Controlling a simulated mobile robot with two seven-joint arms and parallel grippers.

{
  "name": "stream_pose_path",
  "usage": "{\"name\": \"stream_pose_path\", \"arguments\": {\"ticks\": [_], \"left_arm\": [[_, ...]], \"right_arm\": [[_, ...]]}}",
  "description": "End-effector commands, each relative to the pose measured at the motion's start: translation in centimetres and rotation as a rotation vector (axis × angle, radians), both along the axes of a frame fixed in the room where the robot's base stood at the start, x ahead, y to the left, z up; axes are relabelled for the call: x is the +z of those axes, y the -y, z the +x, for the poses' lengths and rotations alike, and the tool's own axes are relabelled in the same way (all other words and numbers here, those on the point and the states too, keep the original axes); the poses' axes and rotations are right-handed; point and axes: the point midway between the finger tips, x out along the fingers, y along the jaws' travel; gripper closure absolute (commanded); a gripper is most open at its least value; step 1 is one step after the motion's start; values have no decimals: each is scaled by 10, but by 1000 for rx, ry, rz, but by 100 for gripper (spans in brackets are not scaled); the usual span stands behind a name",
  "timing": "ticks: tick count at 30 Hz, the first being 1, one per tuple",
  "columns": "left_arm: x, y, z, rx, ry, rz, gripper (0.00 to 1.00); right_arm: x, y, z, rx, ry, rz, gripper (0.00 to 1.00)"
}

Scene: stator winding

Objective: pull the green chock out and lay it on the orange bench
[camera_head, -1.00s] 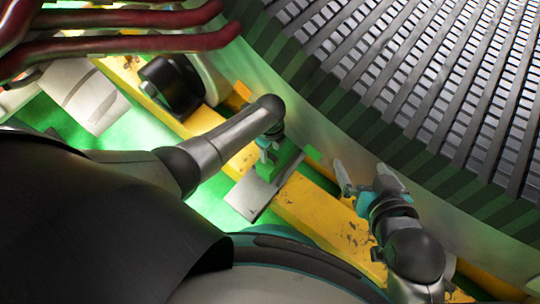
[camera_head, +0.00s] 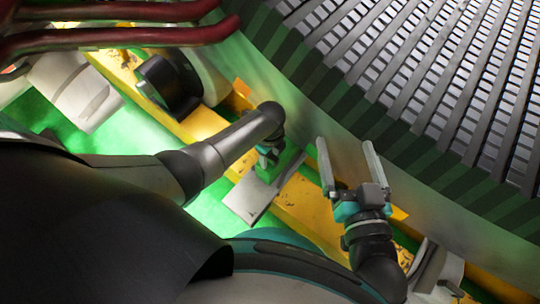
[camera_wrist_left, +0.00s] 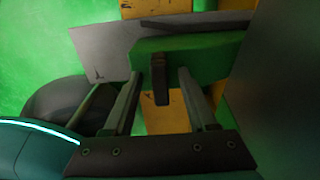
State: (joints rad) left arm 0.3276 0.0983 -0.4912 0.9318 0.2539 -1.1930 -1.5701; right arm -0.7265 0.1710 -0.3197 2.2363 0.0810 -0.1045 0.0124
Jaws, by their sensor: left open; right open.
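The green chock (camera_wrist_left: 205,58) lies across the upper middle of the left wrist view, with a dark upright tab (camera_wrist_left: 161,80) on its near side. My left gripper (camera_wrist_left: 160,74) is open, one finger on each side of the tab, with gaps visible. In the head view my left gripper (camera_head: 268,156) is at the chock (camera_head: 290,160), partly hidden by my forearm. My right gripper (camera_head: 345,142) is open and empty, fingers pointing up toward the stator wall. A worn yellow-orange beam (camera_head: 300,207) runs below; I cannot tell whether it is the orange bench.
A grey plate (camera_head: 250,198) lies beside the chock across the beam. The large slotted stator (camera_head: 430,75) curves over the upper right. Dark red pipes (camera_head: 120,38) cross the upper left. A dark roller-like part (camera_head: 168,86) sits on the beam. The green floor (camera_head: 60,125) is partly clear.

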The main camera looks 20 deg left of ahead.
Motion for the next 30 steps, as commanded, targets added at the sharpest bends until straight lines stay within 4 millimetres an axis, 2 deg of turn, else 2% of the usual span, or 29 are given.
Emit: {"name": "stream_pose_path", "arguments": {"ticks": [14, 30], "left_arm": [[-3, 0, 0, 0, 1, 0, 43], [-3, 0, 0, 0, 0, 0, 100]], "right_arm": [[3, -2, -2, -2, 33, 22, 0], [3, -2, -2, -1, 32, 22, 0]]}}
